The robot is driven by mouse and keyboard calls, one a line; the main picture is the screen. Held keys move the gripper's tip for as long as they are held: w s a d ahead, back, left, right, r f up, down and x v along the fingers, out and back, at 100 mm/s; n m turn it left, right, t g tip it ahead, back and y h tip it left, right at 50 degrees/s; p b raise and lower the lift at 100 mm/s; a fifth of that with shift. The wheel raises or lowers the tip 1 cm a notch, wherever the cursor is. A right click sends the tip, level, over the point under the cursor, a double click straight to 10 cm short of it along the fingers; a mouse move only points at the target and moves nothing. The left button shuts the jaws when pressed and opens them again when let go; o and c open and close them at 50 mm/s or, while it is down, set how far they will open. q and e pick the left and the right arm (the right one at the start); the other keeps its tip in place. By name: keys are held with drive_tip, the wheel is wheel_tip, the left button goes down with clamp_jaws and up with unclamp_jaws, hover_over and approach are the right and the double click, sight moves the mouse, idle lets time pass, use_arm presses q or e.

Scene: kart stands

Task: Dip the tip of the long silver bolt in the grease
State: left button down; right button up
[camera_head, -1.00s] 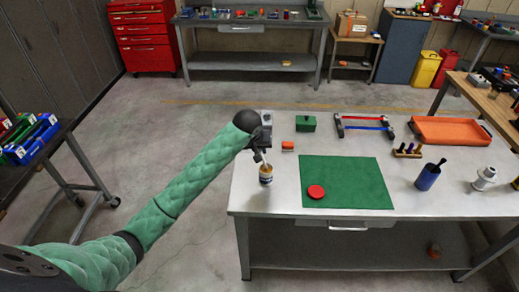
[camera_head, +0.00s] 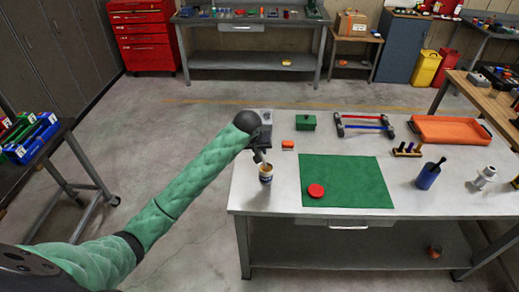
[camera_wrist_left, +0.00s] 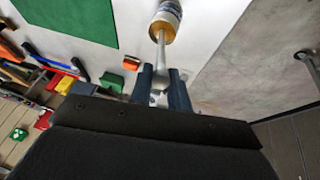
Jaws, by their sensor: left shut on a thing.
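My left gripper (camera_head: 260,149) is above the left end of the metal workbench, shut on the long silver bolt (camera_wrist_left: 161,50). In the left wrist view the bolt runs from between the fingers (camera_wrist_left: 162,90) to the open grease tin (camera_wrist_left: 169,10). The tin, white with an amber top, also stands on the bench in the head view (camera_head: 265,177). The bolt's far end meets the tin's opening. The tip itself is hidden, so I cannot tell how deep it is. My right gripper is not in view.
A green mat (camera_head: 350,180) with a red round lid (camera_head: 316,191) lies right of the tin. An orange block (camera_head: 288,144) and a green box (camera_head: 306,122) stand behind. A blue cup with a handle (camera_head: 428,176) stands farther right. The bench's left edge is close to the tin.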

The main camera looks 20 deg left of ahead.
use_arm(q)
drive_tip(key=shift+f, duration=0.2)
idle(1.1)
drive_tip(key=shift+r, duration=0.1)
drive_tip(key=shift+r, duration=3.45)
